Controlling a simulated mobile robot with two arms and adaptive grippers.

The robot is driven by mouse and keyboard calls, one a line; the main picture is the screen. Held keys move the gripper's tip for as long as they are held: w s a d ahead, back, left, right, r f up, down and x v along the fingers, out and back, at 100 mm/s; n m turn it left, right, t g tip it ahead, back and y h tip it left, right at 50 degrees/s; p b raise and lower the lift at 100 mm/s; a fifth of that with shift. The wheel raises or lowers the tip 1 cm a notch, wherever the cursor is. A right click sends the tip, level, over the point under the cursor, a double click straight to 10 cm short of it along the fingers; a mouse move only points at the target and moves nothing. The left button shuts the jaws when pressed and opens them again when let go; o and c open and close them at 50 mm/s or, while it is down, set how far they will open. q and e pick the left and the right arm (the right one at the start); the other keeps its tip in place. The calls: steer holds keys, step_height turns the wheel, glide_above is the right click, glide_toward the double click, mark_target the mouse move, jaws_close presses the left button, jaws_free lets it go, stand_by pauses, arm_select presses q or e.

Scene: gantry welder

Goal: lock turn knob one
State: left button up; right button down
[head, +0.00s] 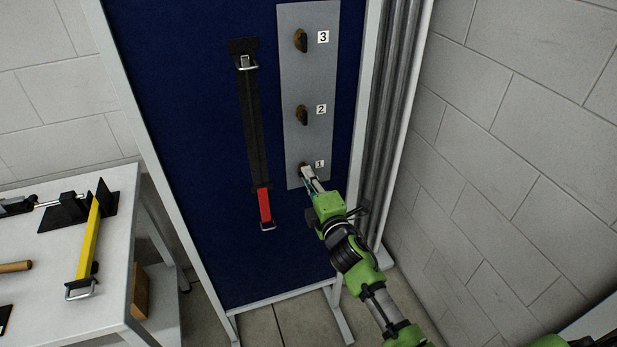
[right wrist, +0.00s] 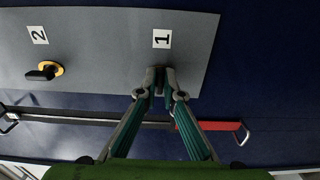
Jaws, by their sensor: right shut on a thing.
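Turn knob one (head: 302,167) is at the bottom of a grey plate (head: 308,88) on the blue panel, beside the label 1 (head: 319,163). My right gripper (head: 307,174) reaches it from below right and is shut on it. In the right wrist view the fingertips of my right gripper (right wrist: 158,90) close around the knob below the label 1 (right wrist: 162,39). The fingers hide most of the knob, so I cannot tell its angle. My left gripper is not in view.
Knob two (head: 302,114) and knob three (head: 300,40) sit above on the same plate. A black bar with a red end (head: 264,206) hangs left of it. A table (head: 50,250) with a yellow-handled tool (head: 88,240) stands at left. A block wall (head: 510,150) is at right.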

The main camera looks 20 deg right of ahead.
steer(key=c, duration=2.2)
jaws_free()
steer(key=s, duration=1.2)
steer(key=shift+d, duration=0.25)
